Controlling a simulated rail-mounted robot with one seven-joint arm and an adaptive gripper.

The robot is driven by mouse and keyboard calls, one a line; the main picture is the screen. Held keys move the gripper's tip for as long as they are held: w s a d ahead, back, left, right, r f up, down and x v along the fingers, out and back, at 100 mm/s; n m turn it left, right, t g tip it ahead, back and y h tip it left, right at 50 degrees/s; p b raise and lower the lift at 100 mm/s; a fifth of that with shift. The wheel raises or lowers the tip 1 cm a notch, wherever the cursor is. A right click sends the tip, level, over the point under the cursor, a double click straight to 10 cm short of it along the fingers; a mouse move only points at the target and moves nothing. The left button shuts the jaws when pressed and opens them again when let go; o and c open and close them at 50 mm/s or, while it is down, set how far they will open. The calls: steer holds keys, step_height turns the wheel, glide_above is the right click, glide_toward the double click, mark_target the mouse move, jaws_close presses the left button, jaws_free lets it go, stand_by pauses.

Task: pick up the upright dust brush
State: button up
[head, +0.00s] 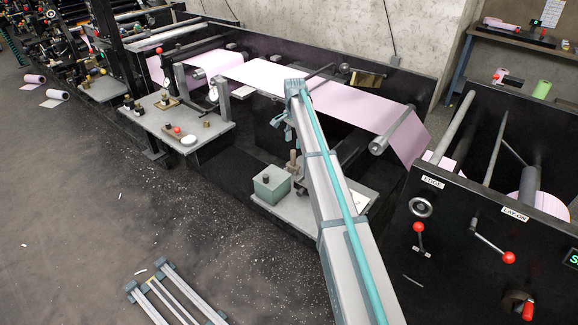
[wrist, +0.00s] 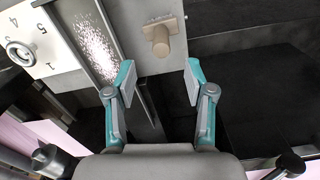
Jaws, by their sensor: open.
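The upright dust brush (head: 293,163) appears as a small tan-brown upright piece on the grey shelf, behind the green-grey box. In the wrist view, what looks like the brush (wrist: 160,42) is seen nearly from above, with a round tan handle end over a flat tan block. Its bristles cannot be made out. My gripper (wrist: 158,75) has its two teal-edged fingers spread wide with nothing between them. The brush lies beyond the fingertips, roughly centred between them and apart from both. In the head view, my gripper (head: 283,125) shows above the brush, partly hidden by my arm.
The green-grey box (head: 271,186) stands on the grey shelf (head: 292,212) just in front of the brush. Pink web material (head: 345,100) runs over rollers above and behind. A numbered white panel with a knob (wrist: 20,52) is at the wrist view's upper left. Open floor (head: 120,210) lies left.

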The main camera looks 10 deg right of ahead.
mark_target(294, 156)
step_height(294, 156, down, 4)
steer(key=shift+s+r+p, duration=0.1)
steer(key=shift+r+p, duration=0.1)
steer(key=shift+p, duration=0.15)
steer(key=shift+f+p, duration=0.95)
steer(key=shift+f, duration=1.85)
steer(key=shift+c, duration=0.4)
jaws_close()
